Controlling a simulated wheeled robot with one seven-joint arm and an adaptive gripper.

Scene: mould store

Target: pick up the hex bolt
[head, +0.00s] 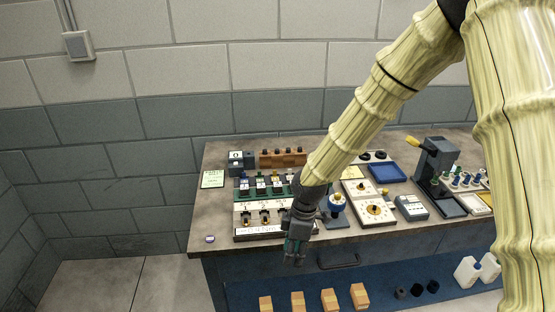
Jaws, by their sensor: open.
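My gripper (294,256) hangs pointing down at the table's front edge, in front of the cabinet face. It is open, and I see nothing between its fingers. I cannot pick out the hex bolt for certain at this size. A small purple and pale piece (210,239) lies alone near the table's front left corner; its shape is too small to tell. Small brass-coloured pieces (265,218) stand on a pale numbered board (240,207) left of my gripper. My gripper and arm hide part of the table behind them.
The grey table (217,213) is crowded: a wooden block rack (283,158), a blue tray (386,173), a dial board (374,211) and a dark press-like stand (435,160). Wooden blocks (330,299) and white bottles (466,270) stand low in front. The table's left front strip is mostly bare.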

